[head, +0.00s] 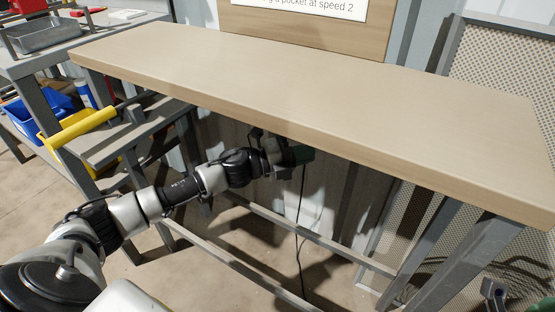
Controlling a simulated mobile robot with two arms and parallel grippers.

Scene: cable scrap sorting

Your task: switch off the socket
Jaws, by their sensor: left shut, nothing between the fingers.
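My left arm reaches in from the lower left, and my left gripper (284,154) is under the front edge of the workbench (330,85). Its fingers are shut with nothing between them. A dark green block (301,154) shows right at the fingertips; I cannot tell whether it is part of the gripper or the socket's housing. A thin black cable (302,215) hangs from just below it towards the floor. No socket face or switch can be made out. A small dark grey part (494,292) at the lower right may be my right gripper; its fingers are unclear.
The bench top is bare. Its grey legs and lower rails (270,228) stand around the space under it. A perforated panel (500,65) stands at the right.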

